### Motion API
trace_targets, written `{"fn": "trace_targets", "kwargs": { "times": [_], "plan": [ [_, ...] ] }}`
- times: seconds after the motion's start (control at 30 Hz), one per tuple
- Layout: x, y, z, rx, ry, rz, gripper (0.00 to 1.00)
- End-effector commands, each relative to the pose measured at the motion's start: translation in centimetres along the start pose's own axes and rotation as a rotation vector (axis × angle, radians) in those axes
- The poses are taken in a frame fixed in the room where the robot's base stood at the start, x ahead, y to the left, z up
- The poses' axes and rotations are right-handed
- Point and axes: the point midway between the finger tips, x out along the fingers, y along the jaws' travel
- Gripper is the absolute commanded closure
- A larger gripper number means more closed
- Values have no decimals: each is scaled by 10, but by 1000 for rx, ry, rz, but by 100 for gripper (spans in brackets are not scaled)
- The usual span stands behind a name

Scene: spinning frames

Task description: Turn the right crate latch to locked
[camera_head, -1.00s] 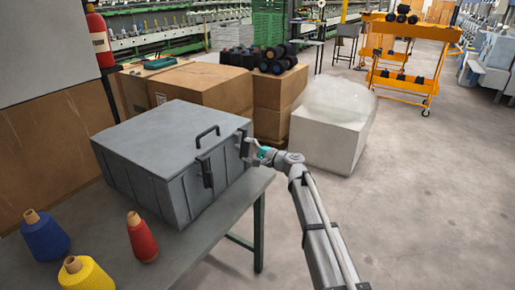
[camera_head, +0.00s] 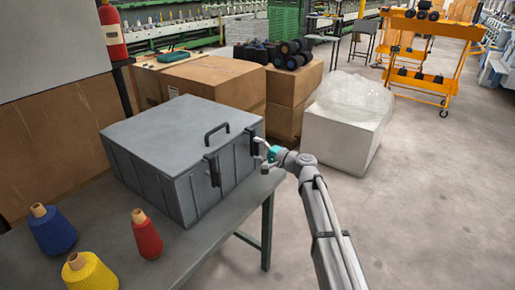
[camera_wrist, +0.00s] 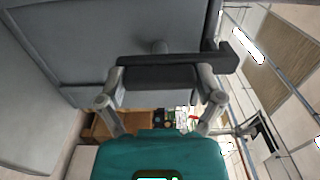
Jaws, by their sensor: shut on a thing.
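A grey lidded crate (camera_head: 150,165) stands on the grey table, with a black handle (camera_head: 216,132) on its lid. The left latch (camera_head: 213,170) is a dark upright bar on its front. The right latch (camera_head: 257,135) is near the crate's right front corner. My gripper (camera_head: 267,158) is at the right latch, coming from the right. In the wrist view my gripper (camera_wrist: 162,84) is shut on the right latch's black bar (camera_wrist: 160,76), a finger at each side. The crate wall (camera_wrist: 85,40) is behind the bar. The latch's exact angle is hard to tell in the head view.
Blue (camera_head: 52,230), red (camera_head: 146,235) and yellow (camera_head: 90,273) yarn cones stand at the table's front left. Cardboard boxes (camera_head: 210,82) and a wrapped white block (camera_head: 342,135) stand behind. The floor to the right is clear.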

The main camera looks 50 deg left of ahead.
Motion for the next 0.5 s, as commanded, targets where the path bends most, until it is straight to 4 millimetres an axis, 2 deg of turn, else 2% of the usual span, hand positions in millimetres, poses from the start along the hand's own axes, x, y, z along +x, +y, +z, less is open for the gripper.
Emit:
{"fn": "trace_targets", "kwargs": {
  "times": [0.03, 0.33, 0.37, 0.4, 0.43, 0.5],
  "plan": [
    [3, -1, -4, -2, 9, -4, 75],
    [8, -1, 2, -3, 0, -3, 75],
    [9, -1, 3, -3, 0, -3, 11],
    [9, -1, 4, -3, -1, -3, 3],
    [9, -1, 4, -3, -2, -3, 0],
    [10, -1, 5, -3, -4, -2, 0]
  ]
}}
